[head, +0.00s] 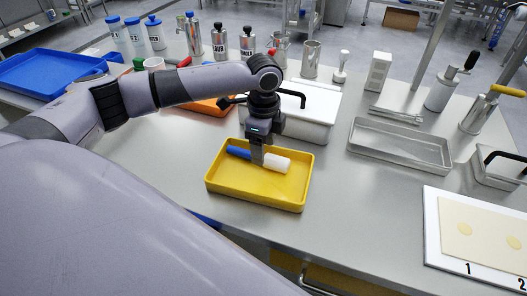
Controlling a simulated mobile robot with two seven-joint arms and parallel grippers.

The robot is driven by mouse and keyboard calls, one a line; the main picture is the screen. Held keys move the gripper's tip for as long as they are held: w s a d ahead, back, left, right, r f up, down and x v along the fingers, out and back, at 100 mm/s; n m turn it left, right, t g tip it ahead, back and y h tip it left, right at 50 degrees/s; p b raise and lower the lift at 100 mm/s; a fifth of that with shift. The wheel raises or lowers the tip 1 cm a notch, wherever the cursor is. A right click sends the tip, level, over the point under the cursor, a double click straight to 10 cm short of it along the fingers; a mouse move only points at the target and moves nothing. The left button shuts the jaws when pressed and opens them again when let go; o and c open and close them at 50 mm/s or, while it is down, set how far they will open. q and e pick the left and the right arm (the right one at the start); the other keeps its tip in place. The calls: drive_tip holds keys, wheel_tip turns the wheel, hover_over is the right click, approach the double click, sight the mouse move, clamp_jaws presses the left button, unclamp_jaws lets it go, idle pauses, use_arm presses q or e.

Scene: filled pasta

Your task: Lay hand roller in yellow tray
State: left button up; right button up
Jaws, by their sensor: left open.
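The hand roller (277,163), with a blue handle and a white cylinder, is in the yellow tray (254,199). It appears to lie on the tray floor, handle to the left and cylinder to the right. My left gripper (257,158) points down over the middle of the roller, with its fingers open. The fingers hide part of the roller where the handle meets the cylinder. I cannot tell whether they touch it. My right gripper is not in view.
A white lidded container (305,110) with a black handle stands just behind the yellow tray. An empty metal tray (398,160) lies to the right, and a white board (437,222) with dough at front right. A blue tray (45,93) is at far left. Bottles and canisters line the back.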

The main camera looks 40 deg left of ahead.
use_arm(q)
wheel_tip(320, 180, up, 11)
idle(0.8)
